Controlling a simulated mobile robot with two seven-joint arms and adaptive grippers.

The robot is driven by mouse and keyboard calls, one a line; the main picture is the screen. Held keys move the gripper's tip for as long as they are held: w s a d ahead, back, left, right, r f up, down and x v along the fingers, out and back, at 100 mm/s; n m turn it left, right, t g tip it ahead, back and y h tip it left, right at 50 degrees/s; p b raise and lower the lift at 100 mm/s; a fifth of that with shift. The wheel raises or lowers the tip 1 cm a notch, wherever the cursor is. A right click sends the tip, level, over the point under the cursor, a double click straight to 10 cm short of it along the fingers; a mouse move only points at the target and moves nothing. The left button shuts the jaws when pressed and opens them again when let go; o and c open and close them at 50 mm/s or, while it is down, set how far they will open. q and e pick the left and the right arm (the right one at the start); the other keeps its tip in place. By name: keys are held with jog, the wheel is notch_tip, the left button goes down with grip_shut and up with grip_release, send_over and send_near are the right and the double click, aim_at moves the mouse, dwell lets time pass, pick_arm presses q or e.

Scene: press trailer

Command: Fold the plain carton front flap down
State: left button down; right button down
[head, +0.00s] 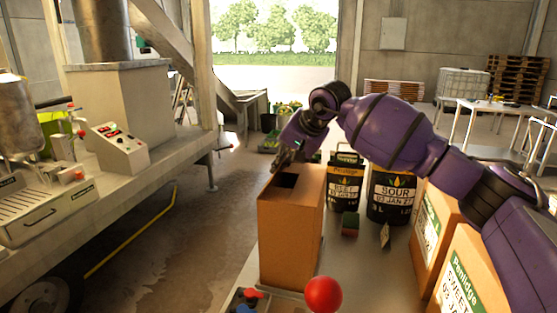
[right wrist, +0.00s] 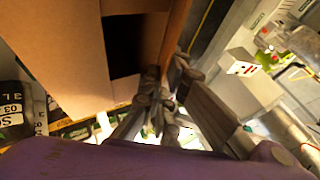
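The plain brown carton (head: 288,235) stands upright on the table in the head view. Its top has a dark rectangular opening (head: 287,181), with brown flap surface around it. In the right wrist view the carton top (right wrist: 65,50) fills the upper left, and the dark opening (right wrist: 124,45) shows beside the fingertips. My right gripper (head: 279,163) is at the far left edge of the carton top. Its fingertips (right wrist: 164,76) are close together, look shut and empty, and sit by the carton's edge; contact is unclear. My left gripper is not in view.
Labelled cartons (head: 468,268) are at the right. A red ball-shaped knob (head: 323,294) is in front. The trailer with a control box (head: 119,148) is left, across open floor.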

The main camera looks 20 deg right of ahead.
jog(key=shift+s+d+f+m+t+y+b, duration=0.3)
jog(key=shift+d+f+t+y+b, duration=0.25)
jog(key=shift+t+y, duration=0.3)
jog(key=c, duration=2.5)
grip_release()
jog(key=o, duration=0.5)
jog(key=v, duration=1.2)
jog(key=shift+f, duration=0.1)
